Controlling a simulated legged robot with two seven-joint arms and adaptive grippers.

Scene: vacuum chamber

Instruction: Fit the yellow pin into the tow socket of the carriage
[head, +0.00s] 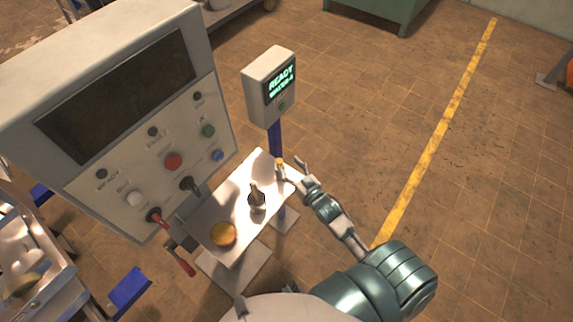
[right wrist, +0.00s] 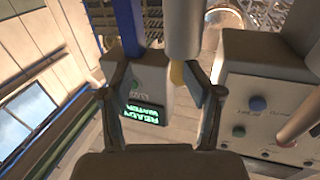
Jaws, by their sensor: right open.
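A small pale upright cylinder with a yellow top (head: 281,163), which looks like the yellow pin, is at the far right edge of the small white table. In the right wrist view the pale cylinder comes down from the top and its yellow end (right wrist: 177,73) shows between my fingers, closer to the right one. My right gripper (head: 293,170) is open around or just beside it; contact cannot be told. Its two fingers (right wrist: 163,95) stand wide apart in the right wrist view. I cannot make out the carriage or its tow socket. My left gripper is not in view.
The white table (head: 237,190) bears a dark bottle-like object (head: 256,193) and an orange round object (head: 223,234). A large control panel (head: 120,110) with buttons and levers stands at left. A display box (head: 270,85) on a blue post rises behind. The floor at right is clear.

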